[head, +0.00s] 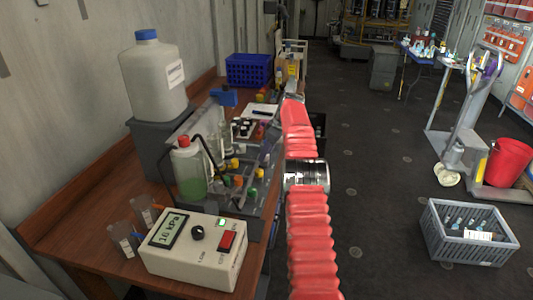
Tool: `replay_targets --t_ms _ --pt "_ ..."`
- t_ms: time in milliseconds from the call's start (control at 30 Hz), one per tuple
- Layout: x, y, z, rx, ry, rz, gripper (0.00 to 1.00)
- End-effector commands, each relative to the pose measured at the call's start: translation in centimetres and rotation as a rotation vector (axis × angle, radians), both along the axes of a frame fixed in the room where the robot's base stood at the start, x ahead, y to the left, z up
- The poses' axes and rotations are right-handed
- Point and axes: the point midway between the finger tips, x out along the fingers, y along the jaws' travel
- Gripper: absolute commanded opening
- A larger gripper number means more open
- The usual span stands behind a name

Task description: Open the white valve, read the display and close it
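A white box with a display (168,230) stands at the near end of the wooden bench; the display reads about "16 kPa". The box has a black knob (197,232) and a red switch (227,240). Behind it is a grey rack with several coloured knobs (238,181) in yellow, green, orange and red. I cannot make out a white valve among them. My red ribbed arm with a metal band rises along the bench's right side and hides part of the rack's right edge. My gripper's fingers cannot be made out clearly.
On the bench are a white jug with blue cap (155,75), a bottle of green liquid (187,170), clear tubes (122,238) and a blue basket (249,70). On the floor to the right are a grey crate (466,238) and red bucket (508,162). Open floor lies between.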

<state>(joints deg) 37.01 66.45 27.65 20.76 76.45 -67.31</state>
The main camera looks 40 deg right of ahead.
Motion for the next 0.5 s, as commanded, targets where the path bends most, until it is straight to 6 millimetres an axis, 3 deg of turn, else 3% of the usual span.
replay_targets --t_ms 333,500 --pt "-0.1 -0.1 0.1 0.0 0.001 -0.001 0.44" --pt "-0.5 -0.3 1.3 -0.002 -0.001 -0.001 0.44"
